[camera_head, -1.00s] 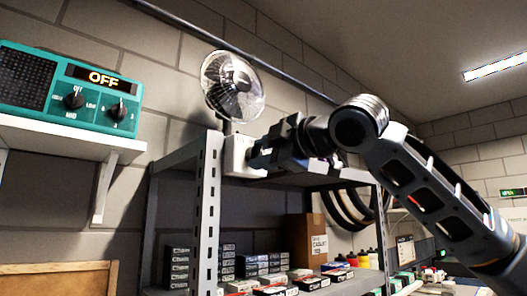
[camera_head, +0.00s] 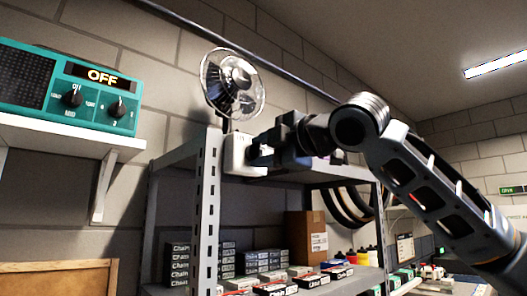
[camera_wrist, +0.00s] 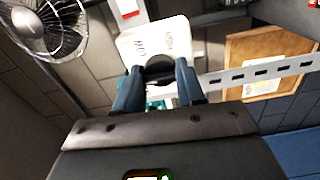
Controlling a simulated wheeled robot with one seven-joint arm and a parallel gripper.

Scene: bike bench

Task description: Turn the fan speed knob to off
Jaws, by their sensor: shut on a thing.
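The fan (camera_head: 232,84) has a wire cage and stands above a white control box (camera_head: 238,153) at the shelf's top corner. It also shows at the upper left of the wrist view (camera_wrist: 45,22). The box's pale face (camera_wrist: 150,40) carries printed labels, too blurred to read surely. The black fan speed knob (camera_wrist: 160,66) sits on that face. My gripper (camera_wrist: 160,78) is shut on the knob, one finger on each side. In the head view my gripper (camera_head: 260,153) meets the box from the right. The knob's pointer is hidden between the fingers.
A teal radio (camera_head: 65,90) with two black knobs and a lit OFF display stands on a white wall shelf (camera_head: 60,136) at left. A grey metal rack (camera_head: 207,210) below holds several small boxes and a cardboard box (camera_head: 306,238).

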